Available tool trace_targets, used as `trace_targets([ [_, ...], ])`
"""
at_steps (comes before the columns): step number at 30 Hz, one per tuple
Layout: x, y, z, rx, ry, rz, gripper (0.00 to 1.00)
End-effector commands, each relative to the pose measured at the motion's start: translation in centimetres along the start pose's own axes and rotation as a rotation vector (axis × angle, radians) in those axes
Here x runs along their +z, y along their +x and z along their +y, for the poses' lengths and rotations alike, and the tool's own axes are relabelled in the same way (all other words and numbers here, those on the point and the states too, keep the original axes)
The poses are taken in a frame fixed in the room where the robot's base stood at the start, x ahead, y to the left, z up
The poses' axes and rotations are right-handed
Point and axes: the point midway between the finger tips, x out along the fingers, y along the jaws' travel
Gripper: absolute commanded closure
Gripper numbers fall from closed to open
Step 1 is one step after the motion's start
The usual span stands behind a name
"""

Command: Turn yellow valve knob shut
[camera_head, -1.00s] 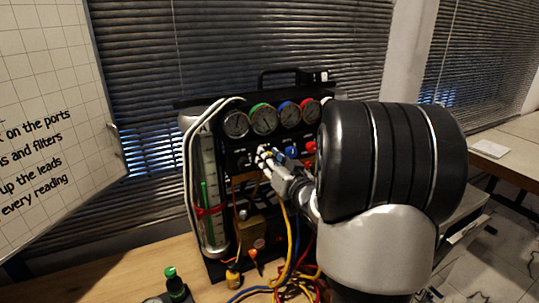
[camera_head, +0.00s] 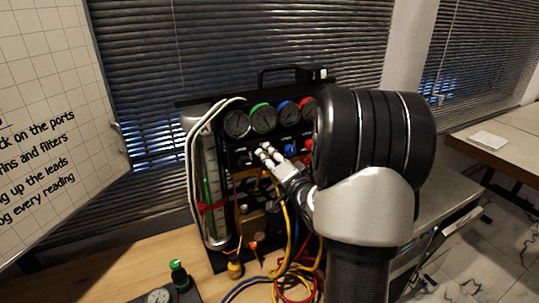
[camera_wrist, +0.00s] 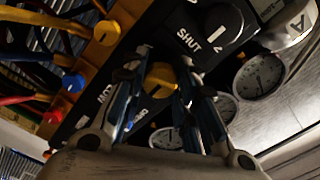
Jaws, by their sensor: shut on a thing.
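The yellow valve knob (camera_wrist: 162,78) sits on the black panel of the gauge rig (camera_head: 228,177). In the wrist view it lies between the two fingers of my gripper (camera_wrist: 164,70), which is shut on it. In the head view my gripper (camera_head: 266,151) reaches the panel just below the gauges and hides the yellow knob.
A blue knob (camera_head: 290,149) is close to the right of my gripper. Gauges (camera_head: 263,118) line the panel top. Loose hoses (camera_head: 288,225) hang below my gripper.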

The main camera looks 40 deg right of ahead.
Motion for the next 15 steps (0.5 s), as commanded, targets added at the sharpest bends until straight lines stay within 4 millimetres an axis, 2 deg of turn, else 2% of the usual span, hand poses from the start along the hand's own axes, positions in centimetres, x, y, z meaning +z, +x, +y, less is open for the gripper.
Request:
trace_targets([
  [15,-0.04,0.01,-0.01,-0.001,0.061,0.001,0.97],
])
